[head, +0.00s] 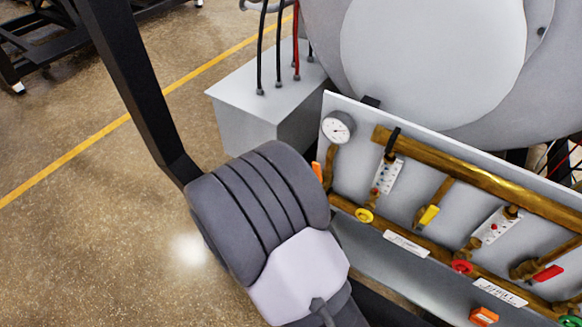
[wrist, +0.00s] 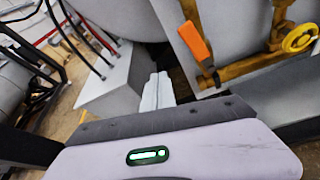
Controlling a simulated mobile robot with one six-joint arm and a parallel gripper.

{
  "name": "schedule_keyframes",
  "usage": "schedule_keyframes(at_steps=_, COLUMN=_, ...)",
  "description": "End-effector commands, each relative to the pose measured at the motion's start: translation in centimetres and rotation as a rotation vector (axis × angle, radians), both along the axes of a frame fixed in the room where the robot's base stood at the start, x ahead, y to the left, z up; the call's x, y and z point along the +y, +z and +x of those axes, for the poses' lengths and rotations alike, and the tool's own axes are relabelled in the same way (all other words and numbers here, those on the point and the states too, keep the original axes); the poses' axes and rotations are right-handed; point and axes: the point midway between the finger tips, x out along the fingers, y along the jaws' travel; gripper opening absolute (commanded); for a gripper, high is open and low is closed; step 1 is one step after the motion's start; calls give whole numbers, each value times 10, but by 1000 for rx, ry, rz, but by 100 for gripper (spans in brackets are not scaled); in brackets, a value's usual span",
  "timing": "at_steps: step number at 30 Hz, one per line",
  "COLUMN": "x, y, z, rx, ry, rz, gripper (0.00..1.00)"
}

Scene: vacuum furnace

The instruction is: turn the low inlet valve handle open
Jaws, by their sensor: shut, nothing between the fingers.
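Several valve handles sit on brass pipes along the grey panel; the labels are too small to read, so I cannot tell for sure which is the low inlet valve. An orange handle (head: 317,171) is at the panel's left end, partly hidden behind my arm. It also shows in the wrist view (wrist: 196,43), long and slanted along its pipe. Another orange handle (head: 483,317) is low at the bottom edge of the head view. My gripper (wrist: 158,77) has its pale fingers together and empty, left of and apart from the orange handle. My arm hides it in the head view.
The panel (head: 345,105) also carries a gauge (head: 338,127), a yellow wheel (head: 364,215), a yellow lever (head: 428,216), a red wheel (head: 461,267) and a red lever (head: 547,273). A grey cabinet with cables (head: 250,100) stands left of it. Open floor lies left.

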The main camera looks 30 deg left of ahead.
Motion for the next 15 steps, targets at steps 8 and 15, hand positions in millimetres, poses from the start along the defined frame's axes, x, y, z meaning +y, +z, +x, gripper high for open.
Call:
schedule_keyframes(at_steps=8, x=-13, y=8, z=-53, rx=0, ry=1, rz=1, gripper=0)
schedule_keyframes(at_steps=15, x=-17, y=8, z=-66, rx=-1, ry=-1, rz=2, gripper=0)
